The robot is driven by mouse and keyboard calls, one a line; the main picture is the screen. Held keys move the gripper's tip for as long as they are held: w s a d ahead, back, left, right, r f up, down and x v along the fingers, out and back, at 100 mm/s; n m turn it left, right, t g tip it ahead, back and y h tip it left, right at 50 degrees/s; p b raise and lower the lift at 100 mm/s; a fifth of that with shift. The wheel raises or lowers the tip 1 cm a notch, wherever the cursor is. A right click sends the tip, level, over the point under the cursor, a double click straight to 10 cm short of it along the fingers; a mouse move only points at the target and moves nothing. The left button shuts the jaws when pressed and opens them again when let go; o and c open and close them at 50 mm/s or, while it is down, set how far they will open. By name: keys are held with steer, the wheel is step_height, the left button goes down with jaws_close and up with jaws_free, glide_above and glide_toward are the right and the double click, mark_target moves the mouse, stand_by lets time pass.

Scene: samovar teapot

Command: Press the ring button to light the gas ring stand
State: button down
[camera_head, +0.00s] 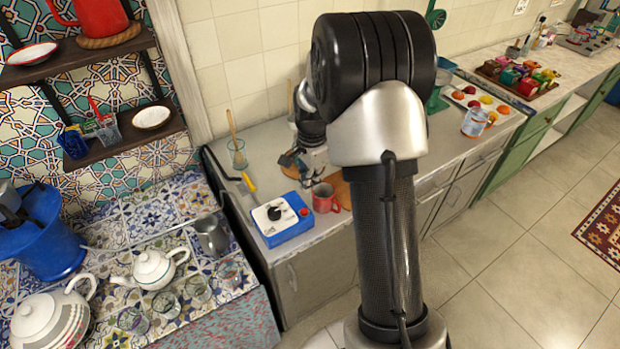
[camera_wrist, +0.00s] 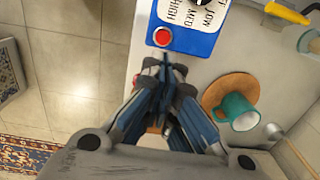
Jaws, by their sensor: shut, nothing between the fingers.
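A blue box with a white top panel (camera_head: 273,216) sits on the grey counter. It carries a black knob (camera_head: 274,213) and a round red button (camera_head: 304,211) at its right corner. In the wrist view the red button (camera_wrist: 162,37) lies just above my fingertips in the picture, beside the white LOW, MED, HIGH label (camera_wrist: 183,18). My gripper (camera_wrist: 166,62) is shut and empty, with its tips close to the button; a gap shows in the picture, but height is unclear. In the head view my gripper (camera_head: 287,160) is small and partly hidden by my arm. I cannot make out a gas ring stand.
A red mug (camera_head: 325,198) stands right of the box. A yellow-handled tool (camera_wrist: 287,12) lies on the counter. A steel jug (camera_head: 211,236) and teapot (camera_head: 151,268) stand on the tiled surface left.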

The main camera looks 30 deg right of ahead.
mark_target(309, 212)
steer(key=f+b, duration=0.2)
steer(key=f, duration=0.7)
steer(key=shift+w+f, duration=0.1)
steer(key=shift+w, duration=0.1)
steer(key=shift+s+a+f+b, duration=0.15)
steer(key=shift+f+b, duration=0.3)
steer(key=shift+f, duration=0.7)
steer(key=shift+s+r, duration=0.1)
steer(key=shift+s, duration=0.05)
step_height(309, 212, up, 14)
steer(key=p, duration=0.5)
steer(key=shift+d+r, duration=0.25)
